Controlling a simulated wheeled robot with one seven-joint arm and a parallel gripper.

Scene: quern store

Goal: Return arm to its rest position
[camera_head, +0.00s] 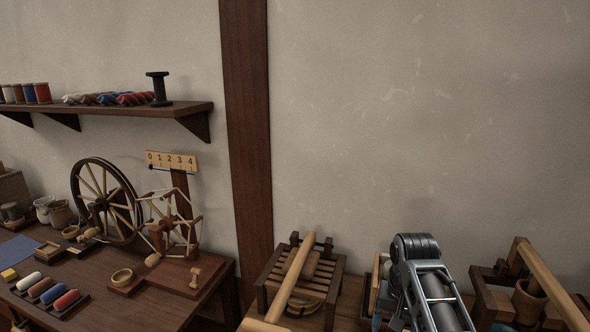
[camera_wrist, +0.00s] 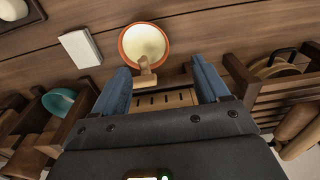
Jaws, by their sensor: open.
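My arm (camera_head: 428,285) shows at the bottom right of the head view, in front of the wall and above the wooden bench items. My gripper (camera_wrist: 160,88) shows in the wrist view with its two blue fingers apart and nothing between them held. Beyond and between the fingers are a slotted wooden piece (camera_wrist: 166,100) and a small wooden peg (camera_wrist: 146,76). An orange-rimmed bowl with pale contents (camera_wrist: 144,44) lies just past the fingertips. In the head view the gripper itself cannot be made out.
A wooden slatted frame (camera_head: 300,278) stands left of my arm, and another wooden frame (camera_head: 490,300) stands right. A spinning wheel (camera_head: 106,200) is on the left table. A wall shelf (camera_head: 110,108) holds spools. A teal bowl (camera_wrist: 60,102) sits left of my gripper. The upper wall area is clear.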

